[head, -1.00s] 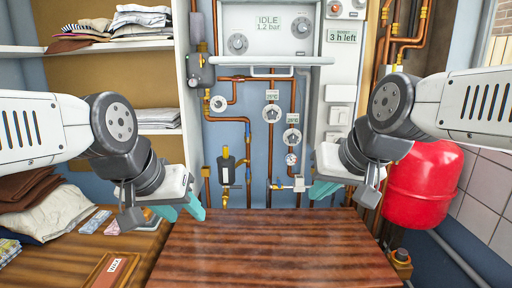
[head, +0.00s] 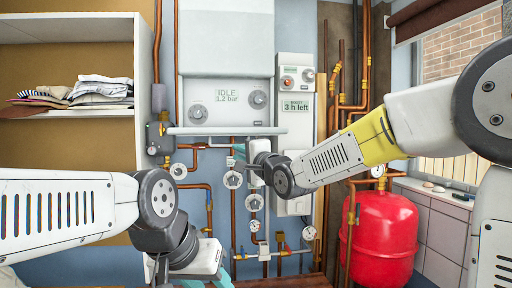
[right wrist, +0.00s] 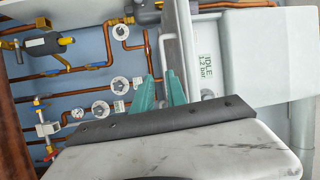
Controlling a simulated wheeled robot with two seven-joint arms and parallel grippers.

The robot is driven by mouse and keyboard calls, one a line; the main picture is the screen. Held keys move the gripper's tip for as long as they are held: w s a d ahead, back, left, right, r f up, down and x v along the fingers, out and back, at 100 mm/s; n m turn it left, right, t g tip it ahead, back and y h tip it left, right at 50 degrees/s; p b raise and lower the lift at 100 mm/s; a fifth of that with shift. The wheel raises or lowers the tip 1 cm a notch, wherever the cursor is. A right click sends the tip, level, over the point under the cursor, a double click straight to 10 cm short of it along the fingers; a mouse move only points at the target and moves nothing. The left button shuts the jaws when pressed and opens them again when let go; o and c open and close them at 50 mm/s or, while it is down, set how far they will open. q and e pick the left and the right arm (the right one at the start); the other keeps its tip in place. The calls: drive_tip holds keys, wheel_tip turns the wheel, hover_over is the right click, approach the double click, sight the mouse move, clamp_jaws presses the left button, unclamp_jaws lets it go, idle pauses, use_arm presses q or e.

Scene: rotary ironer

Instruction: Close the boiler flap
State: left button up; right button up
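The boiler (head: 226,70) hangs on the wall, with a display reading IDLE 1.2 bar. Its flap (head: 215,131) is open and sticks out level below the display panel, seen nearly edge-on. In the right wrist view the flap (right wrist: 184,45) runs upright in the picture, with a thin grey handle bar (right wrist: 162,50) beside it. My right gripper (head: 239,151) is just under the flap; its teal fingers (right wrist: 161,92) stand apart near the handle bar. I cannot tell whether they touch it. My left gripper (head: 218,284) is low, partly cut off by the frame.
Copper pipes with gauges (head: 233,179) and valves run below the boiler. A control box (head: 296,105) reading 3 h left is right of it. A red tank (head: 379,238) stands at lower right. A shelf (head: 75,112) with folded clothes is at left.

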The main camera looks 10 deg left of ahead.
sight(228, 145)
drive_tip(key=x, duration=0.5)
drive_tip(key=r+x, duration=0.1)
drive_tip(key=x, duration=0.2)
drive_tip(key=shift+a, duration=0.1)
drive_tip(key=shift+c, duration=0.5)
drive_tip(key=shift+f, duration=0.1)
clamp_jaws()
drive_tip(key=shift+y, duration=0.3)
idle(0.5)
